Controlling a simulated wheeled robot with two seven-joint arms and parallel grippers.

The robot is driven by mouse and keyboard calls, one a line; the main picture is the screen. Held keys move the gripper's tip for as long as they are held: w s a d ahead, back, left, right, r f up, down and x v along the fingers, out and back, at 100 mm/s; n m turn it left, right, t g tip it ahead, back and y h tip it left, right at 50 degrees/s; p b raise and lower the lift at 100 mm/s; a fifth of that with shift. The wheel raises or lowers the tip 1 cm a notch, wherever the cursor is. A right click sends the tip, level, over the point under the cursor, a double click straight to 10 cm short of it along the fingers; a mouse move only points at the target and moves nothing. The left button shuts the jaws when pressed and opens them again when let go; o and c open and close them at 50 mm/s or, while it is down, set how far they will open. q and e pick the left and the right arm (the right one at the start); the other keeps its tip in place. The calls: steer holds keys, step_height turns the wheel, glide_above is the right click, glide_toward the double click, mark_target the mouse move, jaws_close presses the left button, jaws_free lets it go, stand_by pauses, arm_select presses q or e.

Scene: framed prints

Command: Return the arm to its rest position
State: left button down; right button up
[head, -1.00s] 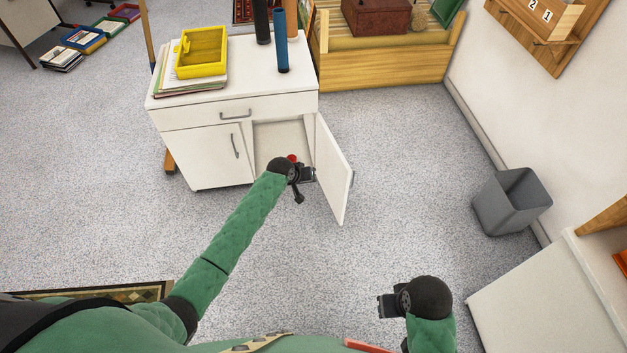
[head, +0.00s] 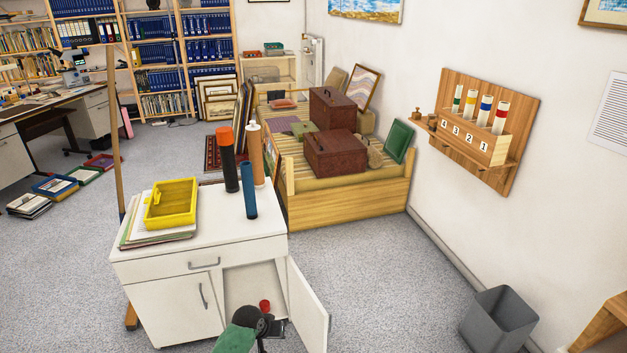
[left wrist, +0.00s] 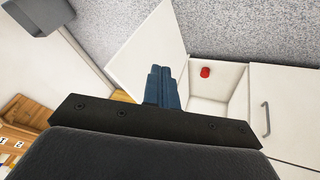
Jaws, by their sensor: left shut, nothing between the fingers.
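My left gripper (head: 277,328) is low in the head view, in front of the open compartment of the white cabinet (head: 183,300) and near its door. In the left wrist view, the left gripper's fingers (left wrist: 162,86) are together with nothing between them. A small red cylinder (head: 265,306) sits inside the compartment, apart from the gripper. It also shows in the left wrist view (left wrist: 205,72). The cabinet door (head: 308,308) stands open to the right of the gripper. My right gripper is out of view.
A yellow tray (head: 172,204) on papers and several upright tubes, one blue (head: 250,190), stand on the cabinet top. A grey bin (head: 498,318) is by the right wall. A wooden bench (head: 350,205) holds brown boxes behind. Carpet between cabinet and bin is clear.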

arm_select(q)
step_height(320, 180, up, 11)
steer(key=s+m+y, duration=0.1)
steer(key=s+m, duration=0.1)
steer(key=s+a+r+y, duration=0.1)
steer(key=s+a+r, duration=0.1)
steer(key=s+r, duration=0.65)
steer(key=s+a, duration=0.2)
steer(key=s, duration=1.4)
steer(key=s+f+g, duration=0.1)
steer(key=s+f, duration=0.2)
steer(key=s, duration=0.4)
steer(key=s+f+n+g, duration=0.1)
steer(key=s+f, duration=0.2)
steer(key=s, duration=0.5)
steer(key=shift+f+g+y, duration=0.25)
steer(key=shift+g+y, duration=0.05)
steer(key=shift+g, duration=0.1)
steer(key=shift+a, duration=0.2)
